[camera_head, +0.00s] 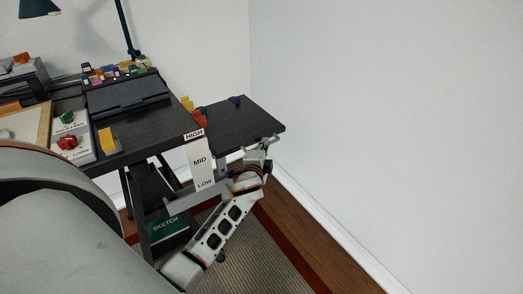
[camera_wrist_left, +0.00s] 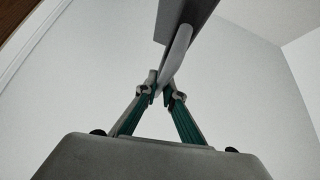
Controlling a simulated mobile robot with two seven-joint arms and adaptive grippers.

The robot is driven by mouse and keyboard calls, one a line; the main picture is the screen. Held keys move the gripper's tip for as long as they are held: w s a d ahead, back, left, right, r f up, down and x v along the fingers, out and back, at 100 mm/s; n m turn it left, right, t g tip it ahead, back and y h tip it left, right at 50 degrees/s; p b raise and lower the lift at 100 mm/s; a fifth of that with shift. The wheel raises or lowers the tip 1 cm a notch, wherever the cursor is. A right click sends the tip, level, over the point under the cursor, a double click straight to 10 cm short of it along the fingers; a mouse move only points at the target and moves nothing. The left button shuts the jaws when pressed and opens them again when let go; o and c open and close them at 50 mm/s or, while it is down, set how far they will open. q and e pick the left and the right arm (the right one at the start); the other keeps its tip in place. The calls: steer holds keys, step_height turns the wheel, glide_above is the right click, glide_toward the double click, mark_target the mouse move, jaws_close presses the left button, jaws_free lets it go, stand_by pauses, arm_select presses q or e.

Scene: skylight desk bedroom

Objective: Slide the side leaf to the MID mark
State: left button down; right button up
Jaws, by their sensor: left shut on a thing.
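The side leaf (camera_head: 243,123) is a dark flat panel beside the desk's right end. In the left wrist view its dark underside (camera_wrist_left: 186,14) shows at the top. A white upright scale (camera_head: 201,172) in front of it reads HIGH, MID and LOW from top to bottom. I cannot tell exactly which mark the leaf is level with. My left gripper (camera_head: 266,143) is at the leaf's front right corner. In the left wrist view its green-padded fingers are shut on a pale grey bar, the leaf's handle (camera_wrist_left: 178,50). My right gripper is not in view.
A purple object (camera_head: 235,100) lies on the leaf. Yellow and red pieces (camera_head: 199,113) stand at the desk's right edge. The dark desk (camera_head: 147,128) carries several other things. A green SKETCH box (camera_head: 167,231) is below. A white wall (camera_head: 390,120) stands at right.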

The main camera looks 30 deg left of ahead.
arm_select(q)
step_height(320, 180, up, 3)
steer(key=shift+w+f+p, duration=0.1)
steer(key=shift+f+p, duration=0.1)
steer(key=shift+p, duration=0.3)
steer(key=shift+r+p, duration=0.65)
steer(key=shift+p, duration=0.05)
steer(key=shift+f, duration=0.15)
steer(key=c, duration=2.1)
jaws_free()
steer(key=shift+c, duration=0.2)
